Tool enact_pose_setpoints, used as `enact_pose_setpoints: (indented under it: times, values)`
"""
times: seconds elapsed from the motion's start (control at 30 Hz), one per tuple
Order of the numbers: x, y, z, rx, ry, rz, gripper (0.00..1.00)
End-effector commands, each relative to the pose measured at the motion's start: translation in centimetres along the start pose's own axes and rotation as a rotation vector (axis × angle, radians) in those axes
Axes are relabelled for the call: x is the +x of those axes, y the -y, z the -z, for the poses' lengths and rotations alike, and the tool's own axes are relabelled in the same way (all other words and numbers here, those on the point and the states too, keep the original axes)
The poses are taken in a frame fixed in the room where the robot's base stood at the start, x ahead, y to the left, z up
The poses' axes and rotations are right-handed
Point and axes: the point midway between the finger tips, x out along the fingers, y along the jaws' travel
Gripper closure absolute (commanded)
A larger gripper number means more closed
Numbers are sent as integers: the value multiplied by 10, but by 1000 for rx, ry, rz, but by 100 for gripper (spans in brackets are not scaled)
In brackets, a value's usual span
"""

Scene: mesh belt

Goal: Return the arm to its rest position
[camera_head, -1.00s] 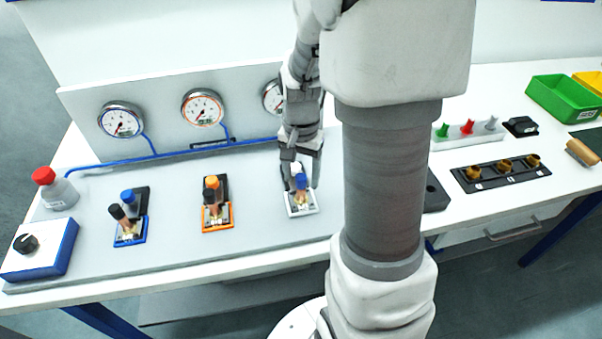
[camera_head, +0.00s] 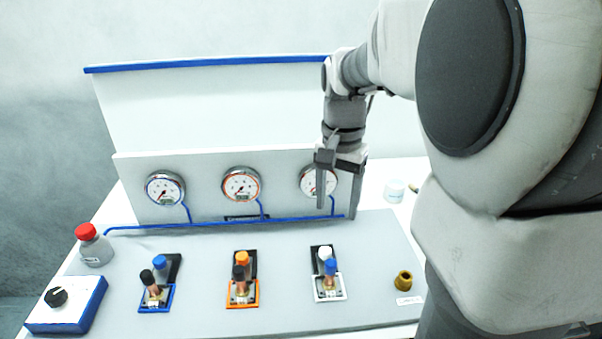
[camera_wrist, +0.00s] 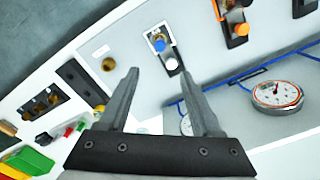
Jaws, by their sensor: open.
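My gripper (camera_head: 338,188) hangs pointing down in front of the right-hand gauge, above the grey panel board. Its two fingers are apart with nothing between them. In the wrist view my gripper (camera_wrist: 158,95) also shows open and empty. The white-framed fitting (camera_head: 327,276), with a white cap and a blue cap, stands on the board below and apart from the fingers. It also shows beyond the fingertips in the wrist view (camera_wrist: 160,42). My arm fills the right side of the head view and hides the table there.
The orange-framed fitting (camera_head: 242,285) and blue-framed fitting (camera_head: 155,288) stand to the left. Gauges (camera_head: 241,185) line the upright panel behind. A brass piece (camera_head: 403,280) stands at the board's right. A red-capped bottle (camera_head: 93,244) and knob box (camera_head: 66,304) are at far left.

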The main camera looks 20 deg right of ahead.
Motion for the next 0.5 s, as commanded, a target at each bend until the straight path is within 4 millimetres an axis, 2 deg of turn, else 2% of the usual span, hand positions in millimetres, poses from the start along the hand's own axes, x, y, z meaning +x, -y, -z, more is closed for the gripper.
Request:
enact_pose_setpoints:
  times: [0.13,0.5]
  values:
    - [-7,0,0,0,0,0,34]
    - [-9,0,-2,-7,-3,3,34]
